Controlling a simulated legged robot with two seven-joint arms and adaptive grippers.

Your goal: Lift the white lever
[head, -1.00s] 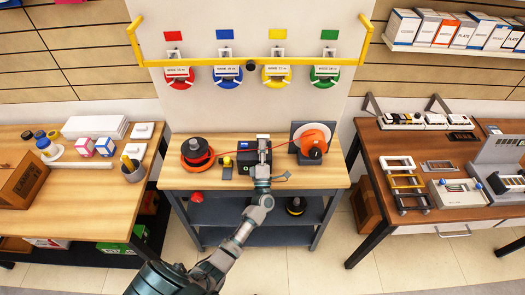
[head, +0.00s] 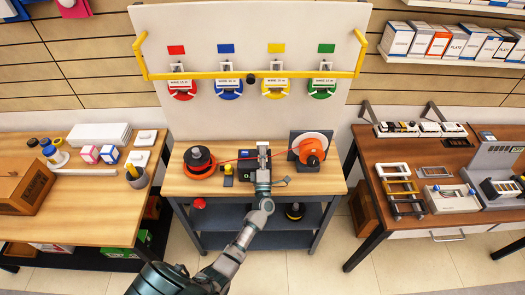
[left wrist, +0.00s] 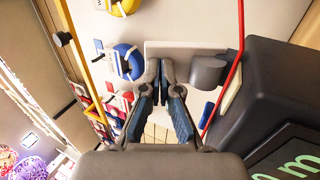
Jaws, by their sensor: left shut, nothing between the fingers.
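The black measuring device (head: 245,153) sits mid-table with a red wire (head: 228,160) running through it. My left gripper (head: 263,148) is over the device's right part in the head view. In the left wrist view the left gripper (left wrist: 163,72) is shut and empty, with its fingertips together. The device's dark casing (left wrist: 270,85) and green display fill the right side there. A pale plate and a grey cylinder (left wrist: 207,71) are just right of the fingertips. A narrow white piece (left wrist: 231,92) lies against the casing; I cannot tell whether it is the white lever. My right gripper is out of view.
An orange-based spool (head: 200,165) stands left of the device and an orange wheel (head: 313,150) stands right. A yellow rail (head: 210,75) with wire coils hangs behind. The left bench (head: 85,205) and right bench (head: 400,235) carry other items.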

